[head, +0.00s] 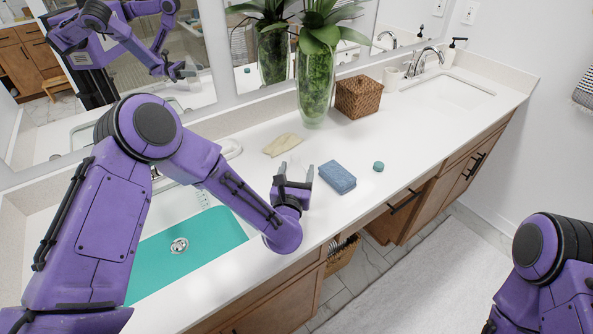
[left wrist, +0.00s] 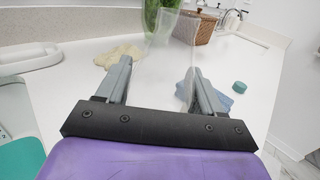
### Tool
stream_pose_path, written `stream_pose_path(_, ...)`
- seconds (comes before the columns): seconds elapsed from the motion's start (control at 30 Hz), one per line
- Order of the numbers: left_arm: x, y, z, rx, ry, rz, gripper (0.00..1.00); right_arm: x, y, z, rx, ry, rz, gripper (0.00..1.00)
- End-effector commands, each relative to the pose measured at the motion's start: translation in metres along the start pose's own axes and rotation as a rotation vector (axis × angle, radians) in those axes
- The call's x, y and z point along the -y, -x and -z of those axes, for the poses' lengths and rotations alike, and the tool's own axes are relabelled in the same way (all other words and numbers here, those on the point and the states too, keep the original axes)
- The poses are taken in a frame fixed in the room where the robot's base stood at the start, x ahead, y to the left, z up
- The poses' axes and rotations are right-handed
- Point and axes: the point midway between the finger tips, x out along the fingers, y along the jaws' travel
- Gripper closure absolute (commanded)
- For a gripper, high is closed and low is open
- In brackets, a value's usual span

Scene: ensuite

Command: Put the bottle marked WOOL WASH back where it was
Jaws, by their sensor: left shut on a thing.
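My left gripper (head: 294,178) is low over the white counter, in front of the cream cloth and left of the blue sponge. Its two fingers stand apart, shut on a clear, see-through thing (left wrist: 166,78) that rises between them in the left wrist view. It is very faint in the head view. I see no label on it and cannot tell if it is the WOOL WASH bottle. No bottle with readable WOOL WASH lettering shows. My right gripper is out of view; only part of my right arm shows at the lower right.
On the counter (head: 412,135) are a blue sponge (head: 337,177), a round teal piece (head: 378,166), a cream cloth (head: 283,145), a glass plant vase (head: 314,95) and a wicker basket (head: 358,97). A sink with a teal bottom (head: 205,235) lies under my left arm. Mirrors line the back.

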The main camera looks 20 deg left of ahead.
Motion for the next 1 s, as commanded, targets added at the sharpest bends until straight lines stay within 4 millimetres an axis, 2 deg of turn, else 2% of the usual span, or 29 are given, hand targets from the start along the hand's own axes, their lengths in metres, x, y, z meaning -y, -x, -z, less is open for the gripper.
stream_pose_path(0.1, 0.0, 0.0, 0.005, 0.0, 0.001, 0.0, 0.86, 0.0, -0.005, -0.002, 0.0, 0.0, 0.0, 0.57)
stream_pose_path(0.13, 0.0, 0.0, 0.004, 0.0, 0.0, 0.0, 0.27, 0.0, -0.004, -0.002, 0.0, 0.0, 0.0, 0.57)
stream_pose_path(0.2, 0.0, 0.0, 0.003, 0.0, 0.0, 0.0, 0.08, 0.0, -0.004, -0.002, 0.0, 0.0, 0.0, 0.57)
stream_pose_path(0.57, 0.0, 0.002, -0.002, 0.0, -0.001, 0.001, 0.08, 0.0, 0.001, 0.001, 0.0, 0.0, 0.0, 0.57)
stream_pose_path(0.73, 0.001, 0.04, 0.005, -0.002, 0.0, 0.004, 0.08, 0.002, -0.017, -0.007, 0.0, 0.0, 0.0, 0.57)
stream_pose_path(0.9, 0.001, 0.085, 0.004, -0.001, 0.0, 0.004, 0.08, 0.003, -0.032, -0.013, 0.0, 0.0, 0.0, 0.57)
stream_pose_path(1.0, 0.001, 0.104, 0.003, 0.0, 0.0, 0.003, 0.08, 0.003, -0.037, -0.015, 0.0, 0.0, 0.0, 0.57)
